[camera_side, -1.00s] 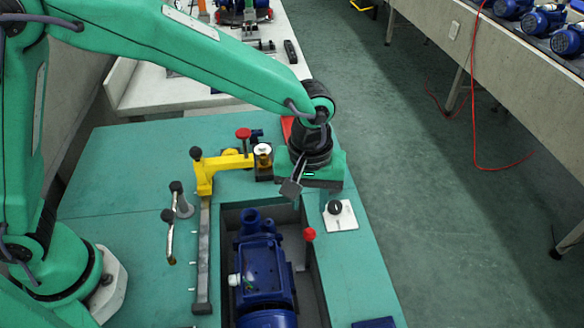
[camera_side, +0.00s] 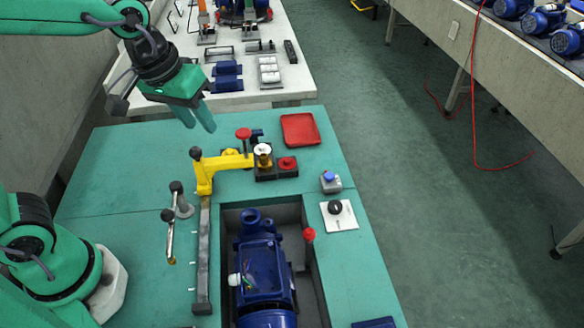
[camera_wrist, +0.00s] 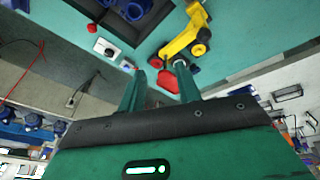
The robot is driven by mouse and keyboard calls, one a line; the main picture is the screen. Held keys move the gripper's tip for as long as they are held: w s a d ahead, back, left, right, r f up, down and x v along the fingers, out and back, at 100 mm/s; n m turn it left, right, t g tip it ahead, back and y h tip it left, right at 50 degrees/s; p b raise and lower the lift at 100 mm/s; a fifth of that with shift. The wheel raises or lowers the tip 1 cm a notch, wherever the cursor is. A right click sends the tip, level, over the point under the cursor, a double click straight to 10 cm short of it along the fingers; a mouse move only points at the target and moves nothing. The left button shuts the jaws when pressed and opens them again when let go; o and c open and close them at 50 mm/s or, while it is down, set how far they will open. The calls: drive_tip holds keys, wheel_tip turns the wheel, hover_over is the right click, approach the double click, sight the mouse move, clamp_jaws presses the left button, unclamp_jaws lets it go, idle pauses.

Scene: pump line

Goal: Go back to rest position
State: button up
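My gripper (camera_side: 202,127) hangs in the air over the far left part of the green table (camera_side: 125,180), clear of the yellow clamp arm (camera_side: 207,172). Its two fingers point down and stand apart with nothing between them. In the wrist view my gripper (camera_wrist: 160,68) also shows two separated fingers, with the red tray (camera_wrist: 167,82) seen beyond the gap. The blue pump (camera_side: 262,265) lies in the recess of the table, right of the clamp rail.
A red tray (camera_side: 300,129), a dark block with a red button (camera_side: 287,163), a grey box with a blue button (camera_side: 330,181) and a white plate with a black knob (camera_side: 339,214) sit on the right. A white bench (camera_side: 290,97) with parts stands behind.

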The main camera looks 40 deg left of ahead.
drive_tip(key=s+a+m+t, duration=0.2)
drive_tip(key=s+a, duration=0.5)
drive_tip(key=s, duration=0.1)
drive_tip(key=shift+a+r+y, duration=0.35)
drive_tip(key=shift+y, duration=0.05)
idle(1.2)
